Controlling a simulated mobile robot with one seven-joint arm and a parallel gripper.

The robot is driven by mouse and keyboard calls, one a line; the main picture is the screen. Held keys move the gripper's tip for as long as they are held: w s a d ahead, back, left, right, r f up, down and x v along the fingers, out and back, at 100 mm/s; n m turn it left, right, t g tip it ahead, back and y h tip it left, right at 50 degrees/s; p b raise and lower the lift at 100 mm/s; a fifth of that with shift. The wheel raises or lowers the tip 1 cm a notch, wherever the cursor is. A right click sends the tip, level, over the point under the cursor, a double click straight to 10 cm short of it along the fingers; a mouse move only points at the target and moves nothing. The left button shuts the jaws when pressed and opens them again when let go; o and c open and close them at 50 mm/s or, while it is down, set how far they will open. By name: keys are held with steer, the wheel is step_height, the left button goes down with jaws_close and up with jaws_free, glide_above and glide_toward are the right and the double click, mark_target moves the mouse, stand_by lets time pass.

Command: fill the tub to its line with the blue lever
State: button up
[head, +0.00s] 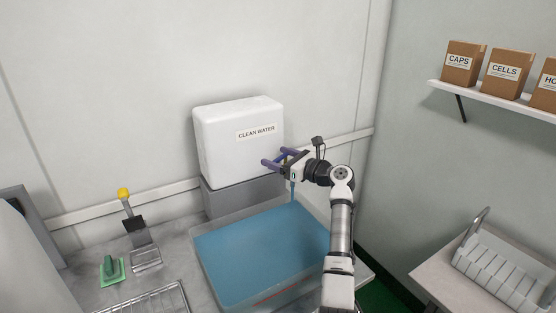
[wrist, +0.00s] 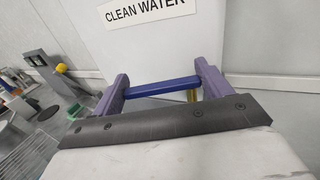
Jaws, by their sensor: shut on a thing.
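The white clean water tank (head: 237,143) stands on a grey block behind the tub (head: 207,281). My gripper (head: 275,158) is at the tank's lower right front, its purple fingers shut on the blue lever (wrist: 163,87), which lies crosswise between them in the wrist view. A brass-coloured tap part (wrist: 193,96) shows just below the lever; my gripper hides most of the tap. A thin blue stream (head: 292,190) falls into the tub. Blue water (head: 262,245) covers the tub's whole floor. A red line (head: 277,292) shows at the tub's front wall; I cannot tell the level against it exactly.
Left on the counter are a yellow-knobbed stand (head: 134,222), a green item on a green pad (head: 111,269) and a wire rack (head: 160,302). A shelf with boxes (head: 505,69) and a side table with a rack (head: 508,277) are right.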

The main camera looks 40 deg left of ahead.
stand_by(0.3)
steer(key=o, duration=1.4)
steer(key=d+b, duration=0.3)
steer(key=d, duration=1)
steer(key=shift+w+d, duration=0.15)
steer(key=shift+d, duration=0.25)
